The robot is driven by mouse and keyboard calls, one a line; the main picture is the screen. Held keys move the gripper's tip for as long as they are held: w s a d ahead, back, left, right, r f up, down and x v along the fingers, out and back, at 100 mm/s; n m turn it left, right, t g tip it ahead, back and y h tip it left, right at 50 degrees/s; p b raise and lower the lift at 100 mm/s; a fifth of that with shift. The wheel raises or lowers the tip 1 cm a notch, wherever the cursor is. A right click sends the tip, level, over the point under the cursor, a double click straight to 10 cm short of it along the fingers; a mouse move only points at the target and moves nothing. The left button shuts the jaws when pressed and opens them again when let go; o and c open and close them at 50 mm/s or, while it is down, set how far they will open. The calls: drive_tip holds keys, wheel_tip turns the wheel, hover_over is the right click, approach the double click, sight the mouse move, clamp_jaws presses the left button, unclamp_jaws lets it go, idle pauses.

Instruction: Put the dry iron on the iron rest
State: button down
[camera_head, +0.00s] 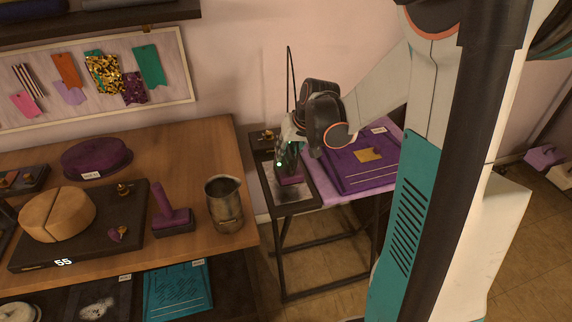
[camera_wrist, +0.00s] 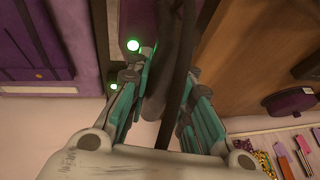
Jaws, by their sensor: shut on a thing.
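My gripper (camera_head: 287,155) is at the left end of the narrow ironing stand, pointing down over the iron rest (camera_head: 306,195), a dark-framed tray with a grey metal plate. In the wrist view my gripper's teal fingers (camera_wrist: 160,95) are closed around a dark handle, which I take for the dry iron (camera_wrist: 172,70). In the head view a purple part of the iron (camera_head: 291,181) shows low over the plate, and its thin black cord rises behind. My gripper hides most of the iron. I cannot tell whether it touches the plate.
A folded purple cloth (camera_head: 362,165) lies on the stand, right of the rest. The wooden table (camera_head: 195,150) at left holds a metal mug (camera_head: 224,203), a purple-handled stamp (camera_head: 170,212) and a purple round block (camera_head: 96,157). A gap separates table and stand.

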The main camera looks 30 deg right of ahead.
sight(286, 162)
drive_tip(key=shift+f+b, duration=0.8)
drive_tip(key=shift+f, duration=1.3)
drive_tip(key=shift+f, duration=0.15)
drive_tip(key=c, duration=1.4)
unclamp_jaws()
drive_tip(key=shift+r, duration=0.25)
drive_tip(key=p+v, duration=0.4)
drive_tip(key=v, duration=0.8)
